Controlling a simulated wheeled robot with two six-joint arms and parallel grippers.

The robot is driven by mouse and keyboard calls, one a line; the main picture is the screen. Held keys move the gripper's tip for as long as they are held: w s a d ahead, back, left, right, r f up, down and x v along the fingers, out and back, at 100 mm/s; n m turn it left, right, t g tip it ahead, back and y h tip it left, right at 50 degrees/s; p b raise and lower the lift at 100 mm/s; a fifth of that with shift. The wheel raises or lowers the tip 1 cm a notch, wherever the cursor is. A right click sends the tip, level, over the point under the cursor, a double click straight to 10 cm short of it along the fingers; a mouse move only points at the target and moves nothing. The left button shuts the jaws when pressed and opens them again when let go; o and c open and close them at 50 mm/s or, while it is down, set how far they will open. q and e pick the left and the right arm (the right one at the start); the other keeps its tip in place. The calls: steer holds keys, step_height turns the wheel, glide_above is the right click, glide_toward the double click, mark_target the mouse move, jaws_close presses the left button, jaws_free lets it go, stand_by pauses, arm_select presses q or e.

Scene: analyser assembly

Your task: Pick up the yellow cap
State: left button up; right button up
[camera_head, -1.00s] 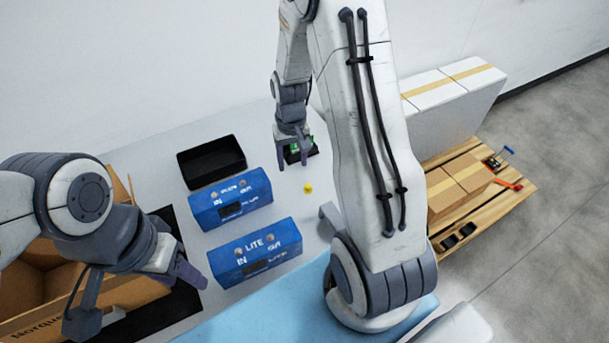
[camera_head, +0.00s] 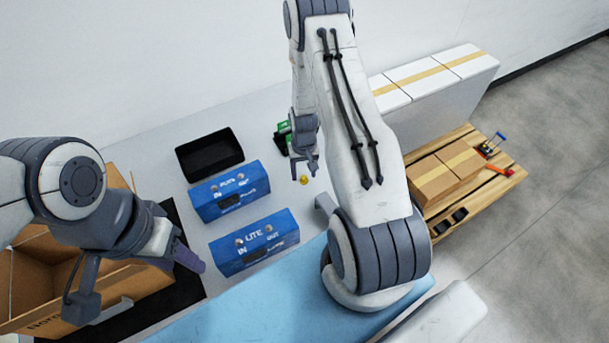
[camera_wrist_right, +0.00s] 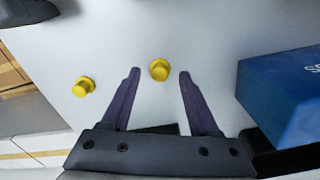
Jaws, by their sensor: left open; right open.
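Two yellow caps show in the right wrist view. One yellow cap (camera_wrist_right: 159,70) is between and just beyond the fingertips of my right gripper (camera_wrist_right: 160,73). The other yellow cap (camera_wrist_right: 83,87) is to the left, outside the fingers. In the head view a yellow cap (camera_head: 304,180) shows on the table at the tips of my right gripper (camera_head: 304,172). My right gripper is open and empty, above the table; contact with the cap cannot be told. My left gripper (camera_head: 140,285) is open at the lower left, over the area by the cardboard box.
Two blue boxes (camera_head: 229,191) (camera_head: 254,243) stand left of the cap. A black tray (camera_head: 210,156) is behind them. Green-and-black parts (camera_head: 283,138) lie behind my right gripper. A cardboard box (camera_head: 40,275) is at the left. The table between the blue boxes and my right arm is clear.

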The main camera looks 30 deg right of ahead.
steer(key=shift+f, duration=0.7)
jaws_close()
steer(key=shift+r, duration=0.1)
